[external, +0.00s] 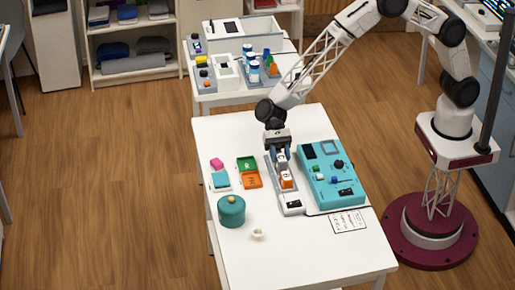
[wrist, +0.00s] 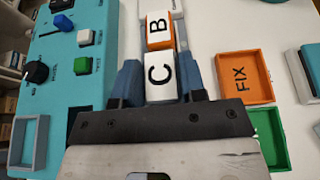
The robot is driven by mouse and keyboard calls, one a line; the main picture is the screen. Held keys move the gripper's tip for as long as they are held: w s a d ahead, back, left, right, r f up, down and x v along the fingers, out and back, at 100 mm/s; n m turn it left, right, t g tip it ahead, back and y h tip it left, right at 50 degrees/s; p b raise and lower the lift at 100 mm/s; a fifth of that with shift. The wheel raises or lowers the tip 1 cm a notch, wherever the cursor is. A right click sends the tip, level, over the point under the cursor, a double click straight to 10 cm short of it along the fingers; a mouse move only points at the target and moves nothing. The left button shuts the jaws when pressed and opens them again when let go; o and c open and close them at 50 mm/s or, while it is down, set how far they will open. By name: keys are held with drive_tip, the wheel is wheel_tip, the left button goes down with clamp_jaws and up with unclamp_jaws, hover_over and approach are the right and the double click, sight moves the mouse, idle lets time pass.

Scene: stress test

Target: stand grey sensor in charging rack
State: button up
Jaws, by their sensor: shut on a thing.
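The charging rack (external: 291,204) is a long pale grey strip on the white table, running front to back beside a teal panel. An orange sensor (external: 287,180) with a white top stands in it; in the wrist view its top (wrist: 159,30) reads B. Right behind it is a whitish sensor lettered C (wrist: 160,78), its side colour hard to tell; it is likely the grey one. My gripper (external: 281,154) points down over the rack. In the wrist view its blue fingers (wrist: 162,80) are shut on sensor C. Its lower end and seating are hidden.
The teal panel (external: 345,190) with knobs and buttons is close on the right. The front of the table is mostly clear.

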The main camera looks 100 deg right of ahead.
drive_tip(key=shift+s+f, duration=0.1)
drive_tip(key=shift+f, duration=0.35)
drive_tip(key=o, duration=0.9)
drive_tip(key=shift+f, duration=0.1)
drive_tip(key=shift+o, duration=0.3)
drive_tip(key=shift+s+f, duration=0.1)
drive_tip(key=shift+r, duration=0.5)
drive_tip(key=v, duration=1.2)
drive_tip(key=shift+r, duration=0.5)
